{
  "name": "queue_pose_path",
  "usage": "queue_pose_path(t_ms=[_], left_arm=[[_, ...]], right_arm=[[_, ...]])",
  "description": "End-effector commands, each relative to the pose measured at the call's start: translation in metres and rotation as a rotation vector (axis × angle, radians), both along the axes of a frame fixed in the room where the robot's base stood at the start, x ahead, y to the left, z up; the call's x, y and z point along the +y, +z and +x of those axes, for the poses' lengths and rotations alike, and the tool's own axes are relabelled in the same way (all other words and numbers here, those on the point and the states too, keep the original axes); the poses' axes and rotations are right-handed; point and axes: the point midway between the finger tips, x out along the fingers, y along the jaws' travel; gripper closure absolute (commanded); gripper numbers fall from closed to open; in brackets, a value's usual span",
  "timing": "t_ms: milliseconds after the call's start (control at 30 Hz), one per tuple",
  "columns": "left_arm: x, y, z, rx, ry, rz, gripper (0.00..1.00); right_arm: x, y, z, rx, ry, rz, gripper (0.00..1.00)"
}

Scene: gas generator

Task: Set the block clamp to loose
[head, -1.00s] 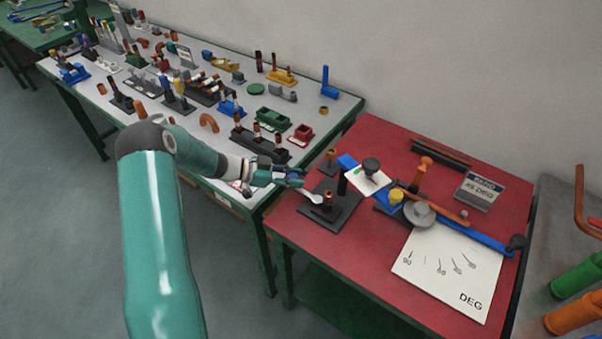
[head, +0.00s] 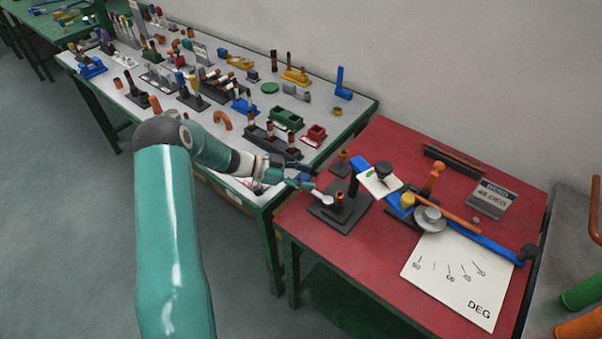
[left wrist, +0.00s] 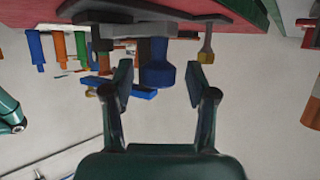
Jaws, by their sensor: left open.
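A black base (head: 334,218) with a short post and a pale lever-like piece (head: 326,200) stands at the left of the red table. I take it for the block clamp, but cannot read its setting. My left gripper (head: 310,186) is at its left side. In the left wrist view my left gripper (left wrist: 160,90) is open and empty. A dark blue knob-like piece (left wrist: 157,68) on a grey block shows between and beyond the fingertips; I cannot tell whether they touch it. A brass-coloured post (left wrist: 206,48) shows near one finger. My right gripper is in neither view.
The red table (head: 350,265) also holds a blue bar bender (head: 480,242), a white degree card (head: 455,280), and a sign reading about 45 DEG (head: 488,199). A white bench (head: 250,195) crowded with fittings stands behind left. Open floor lies at front left.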

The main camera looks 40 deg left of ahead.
Motion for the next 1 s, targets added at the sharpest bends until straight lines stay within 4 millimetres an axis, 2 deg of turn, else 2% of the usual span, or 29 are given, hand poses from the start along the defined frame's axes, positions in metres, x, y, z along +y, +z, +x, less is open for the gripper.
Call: queue_pose_path(t_ms=[167,600,800,1000], left_arm=[[0.011,0.006,-0.010,-0.001,0.002,0.001,0.43],[0.066,0.038,-0.065,-0.001,0.006,0.003,0.43],[0.077,0.044,-0.077,-0.001,0.003,0.002,0.43],[0.078,0.045,-0.079,-0.001,0.002,0.001,0.43]], right_arm=[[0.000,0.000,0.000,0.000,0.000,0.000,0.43],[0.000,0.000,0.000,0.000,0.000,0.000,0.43],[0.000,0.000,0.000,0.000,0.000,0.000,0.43],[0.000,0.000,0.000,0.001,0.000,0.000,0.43]])
